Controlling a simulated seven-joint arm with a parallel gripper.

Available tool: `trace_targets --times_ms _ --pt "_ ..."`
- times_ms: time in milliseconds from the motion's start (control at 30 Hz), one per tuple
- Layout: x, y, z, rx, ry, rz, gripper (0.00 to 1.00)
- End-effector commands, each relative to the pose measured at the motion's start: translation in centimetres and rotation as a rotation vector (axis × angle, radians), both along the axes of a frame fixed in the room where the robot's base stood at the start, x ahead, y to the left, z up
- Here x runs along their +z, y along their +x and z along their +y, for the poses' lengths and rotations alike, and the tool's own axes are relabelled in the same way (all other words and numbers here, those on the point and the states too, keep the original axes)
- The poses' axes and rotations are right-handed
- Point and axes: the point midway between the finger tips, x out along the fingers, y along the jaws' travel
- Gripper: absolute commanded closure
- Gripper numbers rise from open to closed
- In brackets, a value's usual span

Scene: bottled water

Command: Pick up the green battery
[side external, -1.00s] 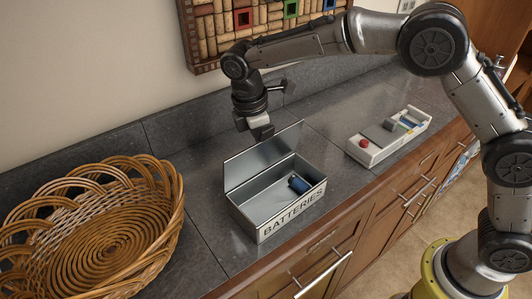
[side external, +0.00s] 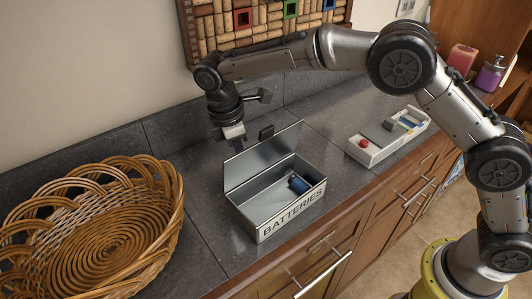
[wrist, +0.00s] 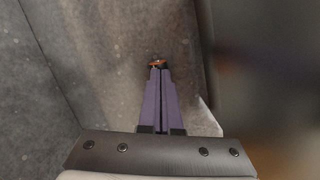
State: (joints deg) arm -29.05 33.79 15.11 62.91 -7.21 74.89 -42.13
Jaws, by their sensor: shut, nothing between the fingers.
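My gripper (side external: 237,146) is shut and points down behind the raised lid of the battery box (side external: 262,214). In the wrist view its two purple fingers (wrist: 159,72) lie together. A small orange-brown and dark thing (wrist: 157,62) shows just beyond the fingertips. It is partly hidden by them, and I cannot tell whether it is a battery or whether they touch it. No green battery can be made out in either view. A blue battery (side external: 298,184) lies inside the box at its right end.
The box's open lid (side external: 262,157) stands up close to my gripper. A wicker basket (side external: 95,225) is at the left. A white tray (side external: 372,155) with a red ball (side external: 364,142) and small blocks stands at the right. A dark block (side external: 266,131) shows at the lid's top edge.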

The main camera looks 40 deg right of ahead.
Motion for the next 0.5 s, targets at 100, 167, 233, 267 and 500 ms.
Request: trace_targets --times_ms 100,167,233,267,500 --pt "-1.1 0.0 1.5 0.001 -0.004 0.018 1.0" --pt "-1.1 0.1 1.8 0.0 -0.004 0.018 1.0" --pt "-1.1 0.1 1.9 0.0 -0.003 0.019 1.0" --pt "-1.1 0.1 1.9 0.0 -0.003 0.019 1.0" --pt "-1.1 0.1 1.9 0.001 -0.003 0.02 1.0"
